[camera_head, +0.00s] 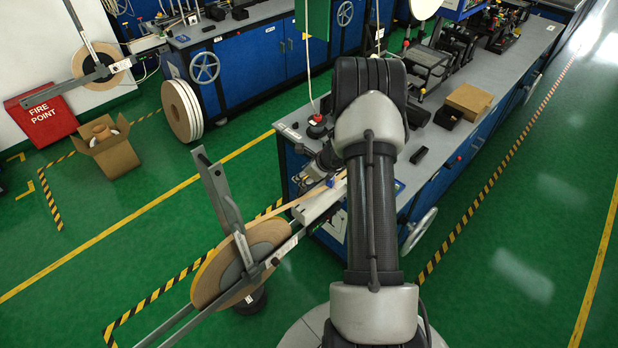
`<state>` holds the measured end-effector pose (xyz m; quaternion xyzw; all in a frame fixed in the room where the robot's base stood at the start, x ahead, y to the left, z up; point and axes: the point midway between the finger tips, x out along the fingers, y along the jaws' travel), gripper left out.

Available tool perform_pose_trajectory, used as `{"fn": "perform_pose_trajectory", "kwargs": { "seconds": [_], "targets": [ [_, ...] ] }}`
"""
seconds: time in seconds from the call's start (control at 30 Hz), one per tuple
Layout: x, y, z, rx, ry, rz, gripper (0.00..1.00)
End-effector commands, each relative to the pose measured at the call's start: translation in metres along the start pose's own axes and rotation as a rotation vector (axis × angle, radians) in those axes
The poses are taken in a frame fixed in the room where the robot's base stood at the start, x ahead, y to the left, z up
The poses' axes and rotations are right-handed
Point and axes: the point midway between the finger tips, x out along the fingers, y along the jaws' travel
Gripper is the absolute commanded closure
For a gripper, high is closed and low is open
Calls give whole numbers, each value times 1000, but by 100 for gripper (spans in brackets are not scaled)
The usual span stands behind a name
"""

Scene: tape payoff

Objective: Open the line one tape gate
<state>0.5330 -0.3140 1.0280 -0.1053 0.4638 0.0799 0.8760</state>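A reel of tan tape (228,272) stands on a grey stand with long arms in the lower middle. A tan strip (305,197) runs from it up to a pale guide (320,205) at the end of the blue bench. A small blue part (330,183) sits by the guide; I cannot tell whether it is the tape gate or whether the gate is open. My gripper (318,168) seems to be the dark shape just above the guide, partly hidden by my arm. Its fingers are too small to read, and I cannot tell whether it touches anything.
The grey-topped bench (440,150) carries a cardboard box (468,101), black fixtures and a red-topped button (317,122). A second reel (103,68) feeds another blue bench at the back left. An open carton (107,150) and a red fire box (42,115) stand left. Green floor is clear between.

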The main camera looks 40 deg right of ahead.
Motion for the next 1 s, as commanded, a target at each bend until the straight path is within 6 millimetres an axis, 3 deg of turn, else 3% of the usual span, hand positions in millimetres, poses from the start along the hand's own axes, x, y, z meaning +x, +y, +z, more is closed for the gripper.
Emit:
{"fn": "perform_pose_trajectory", "kwargs": {
  "seconds": [0.5,0.53,0.8,1.0],
  "targets": [
    [2,0,4,2,-3,1,100],
    [2,0,4,2,-3,1,65],
    [2,0,3,1,-1,1,48],
    [2,0,2,1,0,1,48]
  ]
}}
